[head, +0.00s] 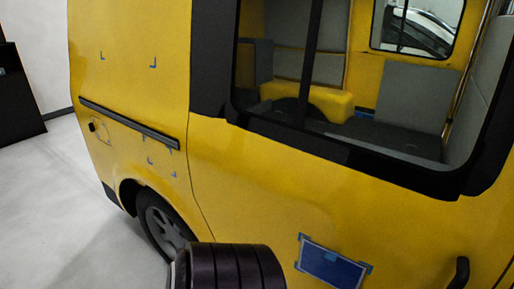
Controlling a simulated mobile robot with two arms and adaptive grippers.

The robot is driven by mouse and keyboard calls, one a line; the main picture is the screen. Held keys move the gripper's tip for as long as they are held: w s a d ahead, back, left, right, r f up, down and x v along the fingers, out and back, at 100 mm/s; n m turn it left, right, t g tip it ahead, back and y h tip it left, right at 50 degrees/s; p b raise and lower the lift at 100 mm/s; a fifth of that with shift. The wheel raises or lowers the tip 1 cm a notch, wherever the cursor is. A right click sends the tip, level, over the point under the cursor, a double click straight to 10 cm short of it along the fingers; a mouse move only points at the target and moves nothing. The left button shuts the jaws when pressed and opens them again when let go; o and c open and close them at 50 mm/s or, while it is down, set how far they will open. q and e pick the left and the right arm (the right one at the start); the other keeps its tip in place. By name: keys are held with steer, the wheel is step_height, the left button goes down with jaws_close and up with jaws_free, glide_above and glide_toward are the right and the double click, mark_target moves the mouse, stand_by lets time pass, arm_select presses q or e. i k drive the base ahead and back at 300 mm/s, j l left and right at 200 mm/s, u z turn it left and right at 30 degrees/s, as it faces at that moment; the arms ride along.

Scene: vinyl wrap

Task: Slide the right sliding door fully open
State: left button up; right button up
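The yellow van's sliding door (260,185) fills the middle and right of the head view, with a large dark-framed window (350,110) in its upper part. Its left edge meets the rear side panel (130,60) at a thin seam, and the door looks shut. A black door handle (460,272) shows at the lower right, near the picture's edge. A dark slide rail (130,125) runs along the rear panel, with no door over it. Neither of my grippers is in view, and nothing is seen touching the handle.
A blue rectangular patch (333,266) is taped to the door left of the handle. Small blue tape marks (153,62) dot the rear panel. A rear wheel (163,222) shows below. Grey floor (60,200) is clear at the left, with a dark cabinet (18,100) beyond.

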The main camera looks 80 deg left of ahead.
mark_target(259, 180)
steer(key=u, duration=2.15)
steer(key=k+j+z, duration=0.15)
steer(key=z, duration=0.15)
steer(key=j, duration=0.15)
